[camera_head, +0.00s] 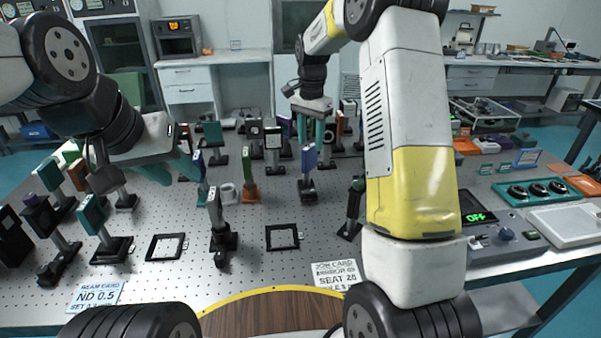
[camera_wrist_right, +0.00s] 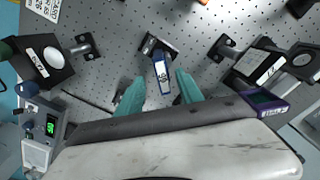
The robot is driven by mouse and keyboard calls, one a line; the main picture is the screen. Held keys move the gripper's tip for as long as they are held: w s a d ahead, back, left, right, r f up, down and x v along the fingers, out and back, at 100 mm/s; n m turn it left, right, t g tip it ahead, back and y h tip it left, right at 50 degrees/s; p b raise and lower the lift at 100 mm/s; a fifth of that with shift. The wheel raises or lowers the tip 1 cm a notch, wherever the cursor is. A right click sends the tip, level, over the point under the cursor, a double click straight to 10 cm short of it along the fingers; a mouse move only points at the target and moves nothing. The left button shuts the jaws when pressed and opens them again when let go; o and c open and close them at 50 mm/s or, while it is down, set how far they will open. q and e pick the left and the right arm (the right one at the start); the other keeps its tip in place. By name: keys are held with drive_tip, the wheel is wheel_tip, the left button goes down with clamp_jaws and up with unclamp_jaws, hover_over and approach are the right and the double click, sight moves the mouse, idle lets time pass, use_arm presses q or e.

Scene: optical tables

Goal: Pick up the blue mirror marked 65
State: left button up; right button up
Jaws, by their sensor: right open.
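A blue mirror (camera_head: 309,157) stands upright on a dark post and base in the middle of the optical table. It also shows in the right wrist view (camera_wrist_right: 162,76), with a pale label whose number I cannot read. My right gripper (camera_head: 310,130) is above and behind it in the head view, pointing down. In the right wrist view my right gripper (camera_wrist_right: 160,90) has its two teal fingers apart, with the blue mirror's near end between their tips. No contact shows. My left gripper (camera_head: 172,172) is over the table's left side, its teal fingers spread apart and seemingly empty.
Several post-mounted optics crowd around, including an orange-based mount (camera_head: 249,180) and a black post mount (camera_head: 220,225). A flat black frame (camera_head: 282,237) lies nearer me. A purple-edged mount (camera_wrist_right: 266,98) stands close to the right finger in the wrist view.

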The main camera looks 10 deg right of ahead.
sight(309, 147)
drive_tip(key=f, duration=0.5)
drive_tip(key=shift+w+a+f, duration=0.1)
drive_tip(key=shift+a, duration=0.15)
clamp_jaws()
idle(1.1)
